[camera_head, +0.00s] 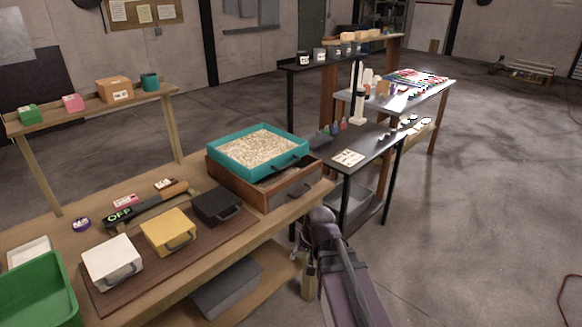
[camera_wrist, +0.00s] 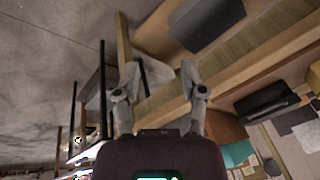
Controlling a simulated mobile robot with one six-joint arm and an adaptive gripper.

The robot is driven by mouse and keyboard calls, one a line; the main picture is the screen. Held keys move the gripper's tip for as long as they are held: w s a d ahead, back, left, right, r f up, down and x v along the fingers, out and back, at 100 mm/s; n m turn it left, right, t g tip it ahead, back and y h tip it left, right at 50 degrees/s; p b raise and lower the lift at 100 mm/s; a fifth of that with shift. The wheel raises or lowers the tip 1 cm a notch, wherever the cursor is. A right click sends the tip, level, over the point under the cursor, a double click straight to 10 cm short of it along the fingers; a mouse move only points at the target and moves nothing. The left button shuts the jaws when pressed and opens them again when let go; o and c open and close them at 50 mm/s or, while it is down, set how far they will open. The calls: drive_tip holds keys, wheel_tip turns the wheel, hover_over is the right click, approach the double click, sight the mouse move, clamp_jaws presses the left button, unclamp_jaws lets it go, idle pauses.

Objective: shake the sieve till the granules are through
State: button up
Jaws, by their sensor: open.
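The sieve (camera_head: 235,170) is a teal square tray with a dark handle on its front right side, full of pale granules (camera_head: 258,147). It sits on a wooden box (camera_head: 237,190) at the right end of the wooden bench. The box's inside is mostly hidden under the sieve. A teal patch, likely the sieve, shows at the lower right of the wrist view (camera_wrist: 238,153). My gripper (camera_wrist: 160,72) is open with nothing between its fingers. It is apart from the sieve, low beside the bench's right end, with my arm reaching in from the bottom right of the head view.
White (camera_head: 112,262), yellow (camera_head: 168,232) and black (camera_head: 216,206) handled blocks stand on a brown mat on the bench. A green bin (camera_head: 40,295) is at the lower left. A black table (camera_head: 365,150) stands right of the sieve. Open floor lies to the right.

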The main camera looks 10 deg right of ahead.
drive_tip(key=w+a+r+m+t+y+b, duration=0.1)
drive_tip(key=w+r+m+t, duration=0.15)
drive_tip(key=w, duration=0.45)
drive_tip(key=w+r+m+t+y+b, duration=0.1)
drive_tip(key=w+r+m+t+y, duration=0.1)
drive_tip(key=w+t, duration=0.35)
drive_tip(key=m+t+h, duration=0.2)
drive_tip(key=m+t, duration=0.3)
drive_tip(key=m, duration=0.4)
approach(290, 165)
drive_tip(key=v, duration=0.1)
drive_tip(key=b+v, duration=0.1)
drive_tip(key=v, duration=0.1)
drive_tip(key=shift+w+d+r+n, duration=0.1)
drive_tip(key=shift+d+n, duration=0.1)
drive_tip(key=shift+n, duration=0.05)
drive_tip(key=b+x, duration=0.2)
drive_tip(key=x, duration=1.2)
drive_tip(key=shift+a, duration=0.15)
clamp_jaws()
